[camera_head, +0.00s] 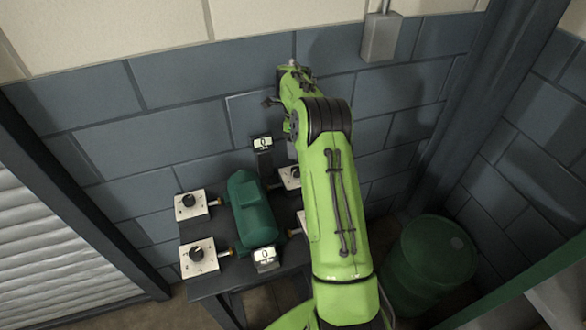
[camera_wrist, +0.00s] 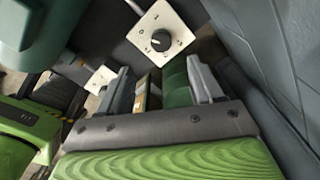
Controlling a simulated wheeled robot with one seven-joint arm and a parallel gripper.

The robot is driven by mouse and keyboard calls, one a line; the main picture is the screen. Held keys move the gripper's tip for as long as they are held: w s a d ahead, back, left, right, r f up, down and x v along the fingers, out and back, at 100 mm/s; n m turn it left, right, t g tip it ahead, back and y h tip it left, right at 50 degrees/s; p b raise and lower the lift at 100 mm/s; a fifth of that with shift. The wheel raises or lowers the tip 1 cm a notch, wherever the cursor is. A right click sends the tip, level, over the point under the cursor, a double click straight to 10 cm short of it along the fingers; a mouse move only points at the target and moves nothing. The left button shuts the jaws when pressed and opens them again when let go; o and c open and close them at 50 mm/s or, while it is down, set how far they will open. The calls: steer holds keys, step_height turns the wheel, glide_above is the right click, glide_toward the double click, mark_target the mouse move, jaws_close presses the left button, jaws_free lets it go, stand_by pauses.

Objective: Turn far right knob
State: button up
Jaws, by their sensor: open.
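The far right knob is a black dial on a white square plate. In the wrist view the dial (camera_wrist: 161,41) and its plate (camera_wrist: 150,24) show beyond my fingertips, near the wall. In the head view only part of that plate (camera_head: 288,178) shows, the rest hidden by my arm. My gripper (camera_wrist: 162,82) is open and empty. Its two grey fingers are apart, and the knob is outside them. The fingertips are hidden behind my arm in the head view. A second white plate (camera_wrist: 100,78) lies left of the left finger.
A teal casing (camera_head: 251,210) sits mid-table, with two knob plates on its left (camera_head: 190,204) (camera_head: 198,257) and numeric displays (camera_head: 263,143) (camera_head: 265,256) behind and in front. A block wall (camera_head: 180,140) stands close behind. A green barrel (camera_head: 430,262) stands right of the table.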

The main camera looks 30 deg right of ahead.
mark_target(296, 169)
step_height(296, 169, down, 11)
steer(key=shift+d+r, duration=0.1)
steer(key=shift+r, duration=0.05)
steer(key=c, duration=1.1)
